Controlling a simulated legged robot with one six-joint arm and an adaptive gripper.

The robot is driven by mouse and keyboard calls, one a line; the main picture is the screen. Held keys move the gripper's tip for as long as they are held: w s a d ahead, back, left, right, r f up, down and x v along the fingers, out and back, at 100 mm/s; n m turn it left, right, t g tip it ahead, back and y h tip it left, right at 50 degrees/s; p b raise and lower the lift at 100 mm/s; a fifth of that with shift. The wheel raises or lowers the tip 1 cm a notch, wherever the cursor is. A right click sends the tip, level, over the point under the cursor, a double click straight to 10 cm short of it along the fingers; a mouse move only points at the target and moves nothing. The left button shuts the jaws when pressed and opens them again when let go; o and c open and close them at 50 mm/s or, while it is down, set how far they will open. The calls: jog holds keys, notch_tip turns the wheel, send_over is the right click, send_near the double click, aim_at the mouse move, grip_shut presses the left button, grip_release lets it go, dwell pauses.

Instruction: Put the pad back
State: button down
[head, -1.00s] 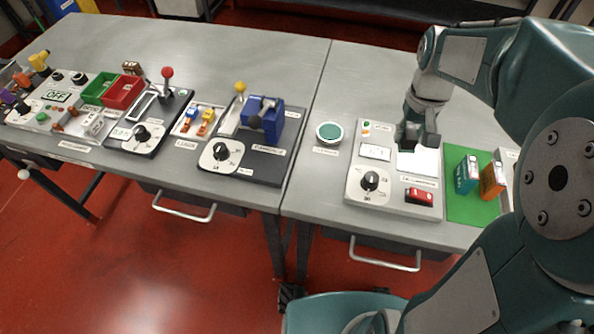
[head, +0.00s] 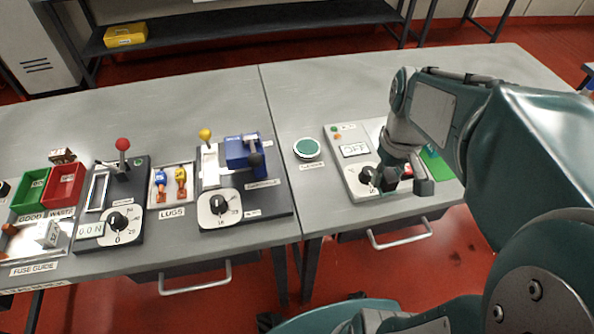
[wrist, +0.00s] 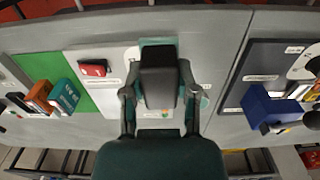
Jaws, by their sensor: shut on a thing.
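My gripper (head: 407,184) hangs over the control panel (head: 349,187) on the right table, beside its dial. In the wrist view, its two fingers close on the sides of a dark block (wrist: 158,75). A teal surface (wrist: 158,43) shows behind this block; the block looks like the pad, but I cannot make out its shape fully. The round green disc in a pale rim (head: 307,149) lies on the table to the left of the panel, with a label in front of it. My gripper is apart from the disc. My arm hides the right part of the panel.
A green mat (wrist: 98,93) with small teal (wrist: 65,95) and orange boxes lies beyond the panel. Left of the disc stands a dark station with a blue block (head: 240,152) and a dial. Bare table surrounds the disc at the back.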

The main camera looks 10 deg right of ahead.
jog(key=w+a+f, duration=0.2)
jog(key=w+f, duration=0.1)
jog(key=w, duration=0.1)
send_over(321, 192)
jog(key=f, duration=0.6)
jog(key=shift+s+a, duration=0.15)
jog(key=shift+s, duration=0.15)
jog(key=shift+w+f, duration=0.1)
jog(key=shift+f, duration=0.2)
jog(key=f, duration=0.3)
jog(key=shift+w+d, duration=0.2)
jog(key=shift+d, duration=0.15)
jog(key=shift+a+f, duration=0.1)
jog(key=shift+f, duration=0.2)
jog(key=shift+a, duration=0.4)
jog(key=shift+c, duration=1.9)
grip_release()
jog(key=shift+d, duration=0.35)
